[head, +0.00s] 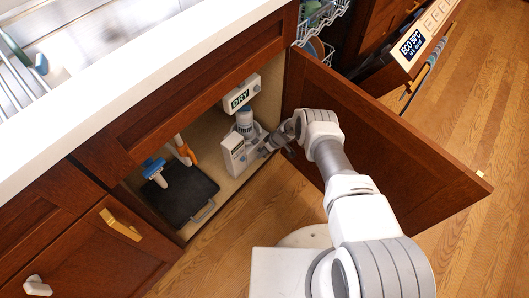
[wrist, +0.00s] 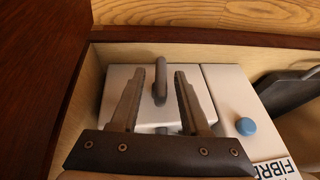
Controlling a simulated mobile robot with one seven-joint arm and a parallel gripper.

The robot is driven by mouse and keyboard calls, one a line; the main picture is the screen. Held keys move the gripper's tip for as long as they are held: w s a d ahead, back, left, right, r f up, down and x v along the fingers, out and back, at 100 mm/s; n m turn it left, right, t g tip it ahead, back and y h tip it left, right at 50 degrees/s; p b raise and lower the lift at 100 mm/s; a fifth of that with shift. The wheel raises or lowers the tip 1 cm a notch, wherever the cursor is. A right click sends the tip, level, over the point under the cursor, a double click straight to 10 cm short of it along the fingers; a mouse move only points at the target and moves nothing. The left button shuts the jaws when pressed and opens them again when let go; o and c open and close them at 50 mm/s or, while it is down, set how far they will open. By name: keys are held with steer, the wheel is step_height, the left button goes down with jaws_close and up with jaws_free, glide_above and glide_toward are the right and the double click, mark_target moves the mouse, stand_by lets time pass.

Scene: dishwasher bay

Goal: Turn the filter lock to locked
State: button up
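The filter lock looks to be the dark grey upright handle (wrist: 160,92) on a pale grey housing (wrist: 118,85) in the wrist view. My gripper (wrist: 160,74) is open, with one finger on each side of the handle. Small gaps show between the handle and both fingers. The handle lies along the fingers' direction; I cannot tell which lock position this is. In the head view my gripper (head: 268,149) reaches into the open cabinet beside a white unit (head: 233,156). The handle cannot be made out there.
A blue knob (wrist: 246,126) and a partly hidden "FIBRE" label (wrist: 278,170) sit right of the handle. The open cabinet door (head: 390,150) stands right of my arm.

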steer(key=shift+a, duration=0.1)
stand_by(0.4)
